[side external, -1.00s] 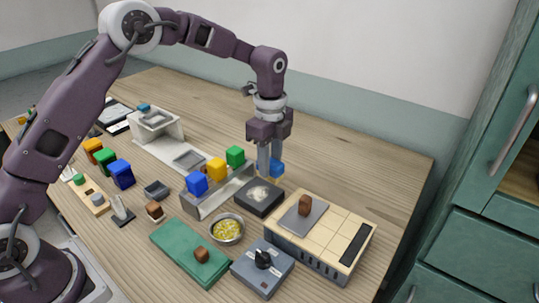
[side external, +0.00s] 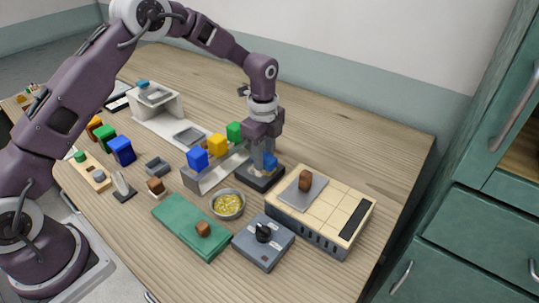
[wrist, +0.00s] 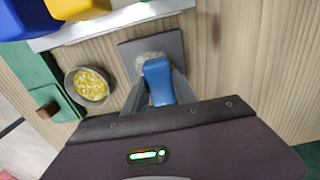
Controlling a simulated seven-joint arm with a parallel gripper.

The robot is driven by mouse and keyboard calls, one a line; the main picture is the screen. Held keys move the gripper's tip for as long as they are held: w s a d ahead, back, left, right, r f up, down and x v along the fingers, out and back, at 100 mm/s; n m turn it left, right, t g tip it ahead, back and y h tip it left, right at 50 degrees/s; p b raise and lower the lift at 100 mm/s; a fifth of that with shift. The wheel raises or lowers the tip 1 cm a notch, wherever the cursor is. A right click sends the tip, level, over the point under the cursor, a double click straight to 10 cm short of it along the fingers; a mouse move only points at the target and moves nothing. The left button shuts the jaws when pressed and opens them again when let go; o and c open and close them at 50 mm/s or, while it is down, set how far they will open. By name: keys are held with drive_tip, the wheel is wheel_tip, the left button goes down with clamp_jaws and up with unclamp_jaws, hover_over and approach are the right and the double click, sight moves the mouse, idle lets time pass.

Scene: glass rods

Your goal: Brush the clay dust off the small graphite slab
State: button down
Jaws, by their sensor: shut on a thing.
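The small graphite slab (side external: 258,184) is a dark square on the table, right of the grey rack. Its near edge shows below my gripper. In the wrist view the slab (wrist: 173,46) carries a pale, grainy patch of clay dust (wrist: 146,58) toward its left side. My gripper (side external: 262,167) points down over the slab, shut on a blue block-like piece (side external: 270,161), probably the brush handle. The blue piece (wrist: 158,78) covers part of the slab and dust in the wrist view. Its working end is hidden, so I cannot tell whether it touches the slab.
A bowl of yellow bits (side external: 228,204) stands close in front of the slab. A tiled hotplate (side external: 335,215) with a grey plate and brown block is to the right. A rack (side external: 205,180) with coloured cubes is left. The table behind is clear.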

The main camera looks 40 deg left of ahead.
drive_tip(key=shift+a, duration=1.95)
drive_tip(key=shift+d, duration=3.1)
drive_tip(key=shift+s, duration=0.4)
drive_tip(key=shift+a, duration=3.4)
drive_tip(key=shift+d, duration=3.3)
drive_tip(key=shift+r, duration=4)
